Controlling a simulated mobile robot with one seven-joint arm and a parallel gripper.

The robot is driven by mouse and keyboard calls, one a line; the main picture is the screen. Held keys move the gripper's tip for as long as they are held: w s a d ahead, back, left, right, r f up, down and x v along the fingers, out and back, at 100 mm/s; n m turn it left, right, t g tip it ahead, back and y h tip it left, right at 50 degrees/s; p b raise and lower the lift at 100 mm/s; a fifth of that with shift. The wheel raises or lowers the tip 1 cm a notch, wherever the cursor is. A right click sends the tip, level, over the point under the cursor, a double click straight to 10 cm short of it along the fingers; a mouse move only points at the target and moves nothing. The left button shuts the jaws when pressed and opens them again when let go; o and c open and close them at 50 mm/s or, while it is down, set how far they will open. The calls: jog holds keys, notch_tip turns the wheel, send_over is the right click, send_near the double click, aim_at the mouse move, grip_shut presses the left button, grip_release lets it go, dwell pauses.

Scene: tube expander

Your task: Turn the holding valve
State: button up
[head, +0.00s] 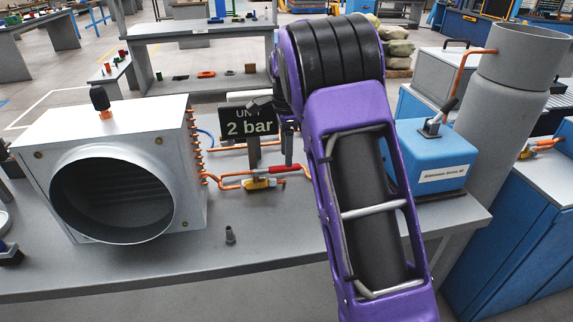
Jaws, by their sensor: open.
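A valve with a red lever (284,169) and a yellow-brass body (258,184) sits in a copper pipe on the grey workbench, between the white unit and my arm. The lever lies roughly level along the pipe. Its label is not visible, so I cannot tell for sure that it is the holding valve. My gripper (287,148) is open, points down and shows just above and behind the red lever, partly hidden by my purple arm. I cannot tell whether it touches the lever.
A black "2 bar" sign (249,127) stands close left of my gripper. A white box with a round duct (112,195) is at left. A blue box with a lever (425,158) stands at right. A small dark fitting (230,236) stands on the clear front bench (180,265).

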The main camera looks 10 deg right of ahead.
aim_at(277, 170)
jog(key=shift+f, duration=1.7)
grip_shut()
jog(key=shift+r, duration=0.1)
